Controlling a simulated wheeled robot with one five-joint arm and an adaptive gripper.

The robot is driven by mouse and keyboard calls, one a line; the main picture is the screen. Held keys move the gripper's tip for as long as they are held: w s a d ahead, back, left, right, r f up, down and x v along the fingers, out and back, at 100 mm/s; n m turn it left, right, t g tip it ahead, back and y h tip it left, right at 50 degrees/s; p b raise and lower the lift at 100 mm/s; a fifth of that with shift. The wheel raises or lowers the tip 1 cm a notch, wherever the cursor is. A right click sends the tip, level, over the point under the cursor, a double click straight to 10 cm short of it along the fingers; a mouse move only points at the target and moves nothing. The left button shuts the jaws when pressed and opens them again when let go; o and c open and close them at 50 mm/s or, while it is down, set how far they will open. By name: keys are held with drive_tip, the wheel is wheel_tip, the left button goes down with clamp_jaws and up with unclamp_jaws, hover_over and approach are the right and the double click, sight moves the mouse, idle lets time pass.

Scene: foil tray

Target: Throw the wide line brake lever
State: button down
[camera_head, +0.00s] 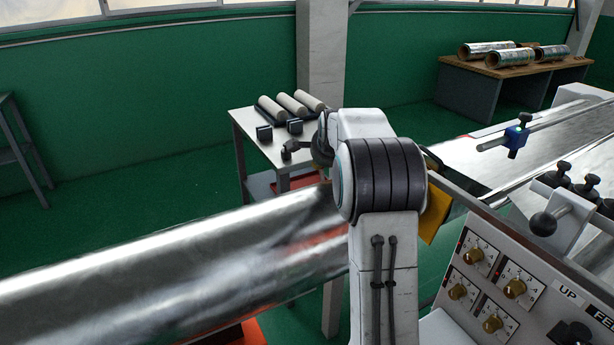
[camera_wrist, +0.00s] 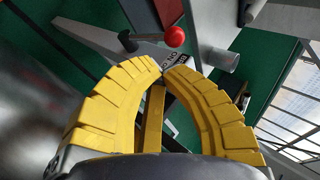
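In the wrist view, a lever with a red ball knob (camera_wrist: 174,36) and a dark rod stands beyond my fingertips. Next to it is a pale plate (camera_wrist: 172,62) with partly hidden black lettering that seems to include "ON". I cannot read which line it names. My gripper (camera_wrist: 161,70) has two curved yellow fingers whose tips meet just below the knob in the picture, apart from it, with nothing seen held. In the head view my arm hides most of the gripper; a yellow part of it (camera_head: 436,216) shows at the right of the arm.
A large foil roll (camera_head: 170,270) spans the lower left. A small white table (camera_head: 245,122) with rollers stands behind my arm. A brown desk (camera_head: 510,75) holds foil rolls.

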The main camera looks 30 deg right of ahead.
sight(321, 169)
drive_tip(key=shift+m, duration=0.6)
drive_tip(key=shift+p+x, duration=1.05)
drive_tip(key=shift+x, duration=3.95)
drive_tip(key=w, duration=0.3)
drive_tip(key=shift+w+d+f+p, duration=0.15)
drive_tip(key=shift+w+f+p, duration=0.1)
drive_tip(key=shift+w+p, duration=0.15)
